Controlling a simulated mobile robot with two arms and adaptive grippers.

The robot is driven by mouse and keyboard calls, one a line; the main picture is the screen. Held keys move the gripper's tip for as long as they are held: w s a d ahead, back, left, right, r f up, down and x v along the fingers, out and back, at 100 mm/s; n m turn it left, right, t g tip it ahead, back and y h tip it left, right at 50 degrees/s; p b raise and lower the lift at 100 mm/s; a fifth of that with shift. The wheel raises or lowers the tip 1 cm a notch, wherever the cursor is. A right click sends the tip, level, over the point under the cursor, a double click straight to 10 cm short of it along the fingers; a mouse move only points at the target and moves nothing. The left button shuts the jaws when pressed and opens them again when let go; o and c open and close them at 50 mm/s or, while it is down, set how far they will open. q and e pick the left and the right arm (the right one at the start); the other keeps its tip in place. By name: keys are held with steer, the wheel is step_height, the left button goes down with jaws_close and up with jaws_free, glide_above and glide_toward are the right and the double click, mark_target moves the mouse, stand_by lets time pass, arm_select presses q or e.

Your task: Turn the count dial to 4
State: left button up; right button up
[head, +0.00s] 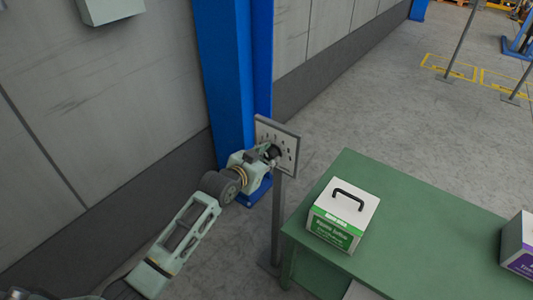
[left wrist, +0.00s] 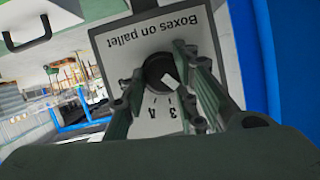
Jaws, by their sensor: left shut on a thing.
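The count dial (left wrist: 158,68) is a round black knob with a white mark, on a pale panel (left wrist: 121,62) labelled "Boxes on pallet". The panel appears upside down in the left wrist view. Numerals 3 and 4 with tick lines show below the dial; other numerals are hidden by my fingers. The white mark sits toward the 3 and 4 side; I cannot tell which tick it lines up with. My left gripper (left wrist: 163,80) is shut on the dial, a finger on each side. In the head view the left gripper (head: 269,153) is at the panel (head: 291,143). My right gripper is not in view.
The panel stands on a grey post (head: 277,225) beside a blue column (head: 228,80) and wall. A green table (head: 410,205) at right holds a white-and-green box with a black handle (head: 342,215) and a purple-labelled box (head: 520,245). Open floor lies behind the table.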

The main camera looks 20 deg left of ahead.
arm_select(q)
steer(key=shift+s+d+f+m+y, duration=0.1)
steer(key=shift+d+m+y, duration=0.3)
steer(key=shift+m, duration=0.3)
steer(key=shift+s+f+m+t+y+b, duration=0.1)
steer(key=shift+f+m+t+y+b, duration=0.35)
steer(key=shift+m+b, duration=0.85)
steer(key=shift+w+f+m+t+y+b, duration=0.15)
steer(key=shift+m+t+y+b, duration=0.5)
steer(key=shift+m, duration=0.9)
steer(key=shift+s+f+m+t+y+b, duration=0.15)
steer(key=shift+f+m+t+y+b, duration=0.35)
steer(key=shift+m+b, duration=0.9)
steer(key=shift+r, duration=0.1)
steer(key=o, duration=1)
steer(key=shift+r, duration=0.2)
steer(key=shift+r, duration=0.15)
